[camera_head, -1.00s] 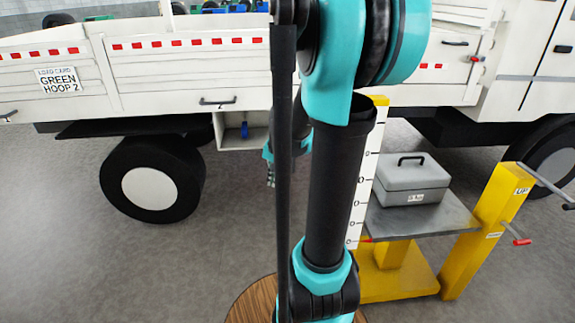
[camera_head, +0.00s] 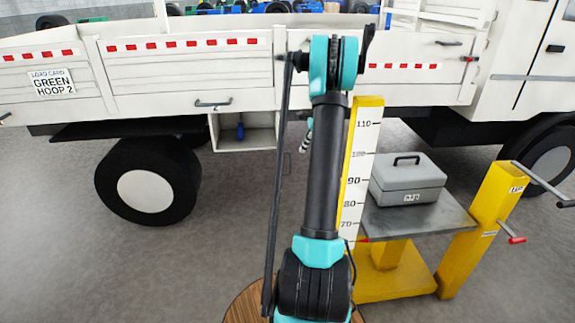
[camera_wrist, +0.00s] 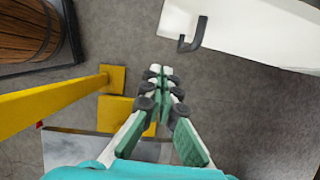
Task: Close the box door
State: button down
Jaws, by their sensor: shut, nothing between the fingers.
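The white box (camera_head: 217,133) hangs under the truck bed, left of my arm. Its front stands open and a blue object (camera_head: 240,131) shows inside. Its door cannot be made out clearly in the head view; my arm covers the area at the box's right. In the wrist view a white panel (camera_wrist: 265,30) with a dark hooked handle (camera_wrist: 191,38) lies at the upper right; I cannot tell whether it is the box door. My gripper (camera_wrist: 160,72) is shut and empty, apart from this panel. In the head view it is mostly hidden behind my arm.
A yellow lift stand (camera_head: 395,285) with a grey platform (camera_head: 425,222) and a grey cash box (camera_head: 407,182) stands at the right, beside a measuring post (camera_head: 362,170). A truck wheel (camera_head: 148,180) is at the left. A barrel (camera_wrist: 28,30) shows in the wrist view.

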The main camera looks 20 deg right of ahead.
aim_at(289, 165)
jog(key=x, duration=0.3)
jog(key=a+x, duration=0.1)
jog(key=x, duration=0.3)
jog(key=a+r+x, duration=0.1)
jog(key=x, duration=0.3)
jog(key=shift+w+f, duration=0.1)
jog(key=shift+w, duration=0.25)
jog(key=shift+w+a, duration=0.25)
jog(key=shift+a, duration=0.35)
